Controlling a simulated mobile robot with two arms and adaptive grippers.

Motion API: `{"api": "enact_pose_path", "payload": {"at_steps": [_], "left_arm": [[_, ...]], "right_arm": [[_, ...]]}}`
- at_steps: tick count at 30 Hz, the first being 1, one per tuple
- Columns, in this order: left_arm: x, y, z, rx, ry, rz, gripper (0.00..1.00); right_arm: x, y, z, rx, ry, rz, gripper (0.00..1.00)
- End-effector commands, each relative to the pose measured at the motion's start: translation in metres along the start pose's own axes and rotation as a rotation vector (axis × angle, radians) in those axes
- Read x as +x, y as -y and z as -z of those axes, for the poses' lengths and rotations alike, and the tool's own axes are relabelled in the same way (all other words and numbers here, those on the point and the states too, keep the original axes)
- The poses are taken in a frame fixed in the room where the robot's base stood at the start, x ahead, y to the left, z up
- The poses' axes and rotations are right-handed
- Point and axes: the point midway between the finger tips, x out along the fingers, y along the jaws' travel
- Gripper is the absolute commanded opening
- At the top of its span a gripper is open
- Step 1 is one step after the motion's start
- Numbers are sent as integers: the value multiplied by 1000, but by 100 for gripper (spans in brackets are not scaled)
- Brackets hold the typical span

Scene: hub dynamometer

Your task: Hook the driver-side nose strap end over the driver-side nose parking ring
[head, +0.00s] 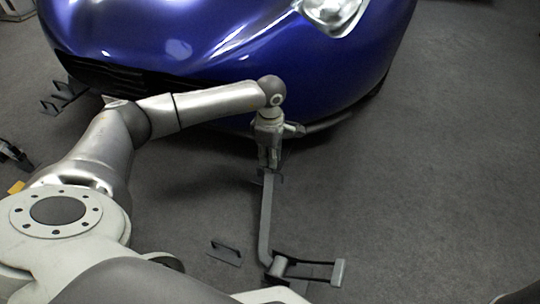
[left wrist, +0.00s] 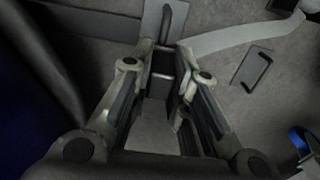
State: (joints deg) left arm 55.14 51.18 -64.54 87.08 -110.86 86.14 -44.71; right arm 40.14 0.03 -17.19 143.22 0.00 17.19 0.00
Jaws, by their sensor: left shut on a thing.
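The grey strap (head: 266,215) runs from my left gripper (head: 269,163) down to a ratchet on the floor. The left gripper points down just in front of the car's nose. Its fingers are shut on the strap end (left wrist: 160,78), a grey metal piece largely hidden between them in the left wrist view. A flat grey plate with a dark bar (left wrist: 165,25) shows just beyond the fingertips; I cannot tell whether it belongs to the strap end.
The blue car (head: 220,40) fills the top, its nose close behind my left arm. The ratchet (head: 305,270) stands on the floor at the bottom. Brackets (head: 62,97) stick out at the car's left. The floor at right is clear.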

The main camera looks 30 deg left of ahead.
Motion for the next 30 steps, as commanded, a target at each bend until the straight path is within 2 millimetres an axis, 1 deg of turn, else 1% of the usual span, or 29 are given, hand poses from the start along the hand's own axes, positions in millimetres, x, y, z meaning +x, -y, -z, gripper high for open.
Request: {"api": "enact_pose_path", "payload": {"at_steps": [1, 18, 28, 30], "left_arm": [[-6, 0, 0, 0, 1, -1, 0], [-34, 0, 0, 0, 1, -1, 0], [-35, 0, 0, 0, 1, -1, 0], [-38, 0, -1, 10, 1, -2, 0]], "right_arm": [[5, -1, -2, 0, 0, 0, 0], [30, -6, -10, 0, 0, 0, 0], [30, -6, -10, 0, 0, 0, 0], [32, -7, -11, 0, -1, 0, 0]]}}
